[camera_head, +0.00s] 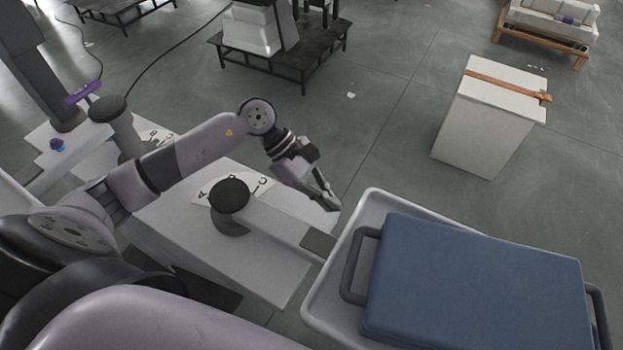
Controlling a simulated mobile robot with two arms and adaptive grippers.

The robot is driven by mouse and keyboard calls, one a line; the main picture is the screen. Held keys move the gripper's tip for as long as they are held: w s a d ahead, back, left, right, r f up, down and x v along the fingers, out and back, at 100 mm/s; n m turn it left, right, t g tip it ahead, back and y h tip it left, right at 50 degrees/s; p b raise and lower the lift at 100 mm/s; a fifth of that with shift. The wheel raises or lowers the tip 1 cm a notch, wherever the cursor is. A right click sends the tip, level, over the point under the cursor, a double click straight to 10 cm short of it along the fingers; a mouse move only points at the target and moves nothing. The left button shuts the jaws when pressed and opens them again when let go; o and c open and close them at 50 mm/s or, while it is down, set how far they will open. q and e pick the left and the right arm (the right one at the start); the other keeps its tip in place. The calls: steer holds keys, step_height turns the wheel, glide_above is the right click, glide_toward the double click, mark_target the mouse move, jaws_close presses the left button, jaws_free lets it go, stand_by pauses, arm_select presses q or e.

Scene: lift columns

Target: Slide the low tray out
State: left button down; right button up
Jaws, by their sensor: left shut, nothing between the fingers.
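A white tray (318,300) with a raised rounded rim is at the lower right. A blue case or lid (475,285) lies in it, with a dark handle (349,272) at its left end and another (600,318) at its right end. I cannot tell which part is the low tray; anything beneath the blue piece is hidden. My left gripper (328,199) is shut and empty. It appears in the picture just left of the white tray's upper left corner, apart from the dark handle. My right gripper is not in view.
A pale block (225,255) with a dark knob (230,196) and a lettered dial plate (262,184) stands left of the tray. A white box (485,125) with an orange strap stands at the upper right. A dark low platform (325,45) is farther back.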

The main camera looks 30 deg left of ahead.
arm_select(q)
steer(key=shift+d, duration=0.85)
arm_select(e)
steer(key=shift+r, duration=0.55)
arm_select(q)
steer(key=shift+s+d, duration=0.1)
